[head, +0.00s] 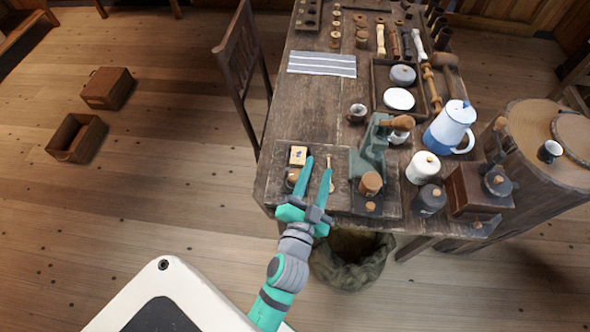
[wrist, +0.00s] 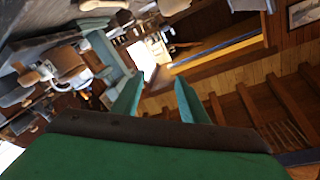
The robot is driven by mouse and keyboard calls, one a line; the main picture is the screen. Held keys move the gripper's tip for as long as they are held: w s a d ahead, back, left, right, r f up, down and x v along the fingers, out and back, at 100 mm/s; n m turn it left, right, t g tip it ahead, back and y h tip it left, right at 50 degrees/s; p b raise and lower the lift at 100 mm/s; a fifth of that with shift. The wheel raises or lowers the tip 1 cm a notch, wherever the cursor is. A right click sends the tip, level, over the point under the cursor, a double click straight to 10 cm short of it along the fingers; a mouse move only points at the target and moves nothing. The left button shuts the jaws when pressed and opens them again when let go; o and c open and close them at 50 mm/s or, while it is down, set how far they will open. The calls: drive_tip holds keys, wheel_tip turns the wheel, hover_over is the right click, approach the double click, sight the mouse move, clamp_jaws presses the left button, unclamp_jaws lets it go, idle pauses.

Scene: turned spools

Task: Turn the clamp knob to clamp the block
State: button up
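My gripper (head: 318,162) is open over the near left part of the table, its two teal fingers apart with nothing seen held between them. The fingers also show apart in the wrist view (wrist: 158,84). Right of them stands a green metal device (head: 367,160), with a wooden handle (head: 397,122) at its top and a brown cylinder (head: 371,183) low at its front. I cannot tell which part is the clamp knob. A small pale square piece (head: 298,155) with a dark edge lies left of the fingers; I cannot tell whether it is the block. Small round pieces are partly hidden behind the fingers.
A white lidded jar (head: 422,168), a dark jar (head: 430,199), a blue and white pot (head: 450,127) and a wooden box (head: 476,190) crowd the right side. A chair (head: 240,62) stands at the left edge. The tabletop (head: 310,110) is fairly clear beyond the gripper.

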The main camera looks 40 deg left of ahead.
drive_tip(key=w+a+r+n+g+y, duration=0.2)
drive_tip(key=a+r+n+y, duration=0.25)
drive_tip(key=a+r, duration=0.3)
drive_tip(key=w+a+r+n+g+y, duration=0.25)
drive_tip(key=a+r+y, duration=0.3)
drive_tip(key=a, duration=0.35)
drive_tip(key=s+a+r+n+g, duration=0.4)
drive_tip(key=s+a+n+g, duration=0.4)
drive_tip(key=a+n+g, duration=0.3)
drive_tip(key=n+g+h, duration=0.1)
drive_tip(key=n+h, duration=0.3)
drive_tip(key=h, duration=1.3)
approach(295, 173)
wheel_tip(295, 173, down, 9)
drive_tip(key=shift+w+d+r, duration=0.15)
drive_tip(key=shift+d, duration=0.05)
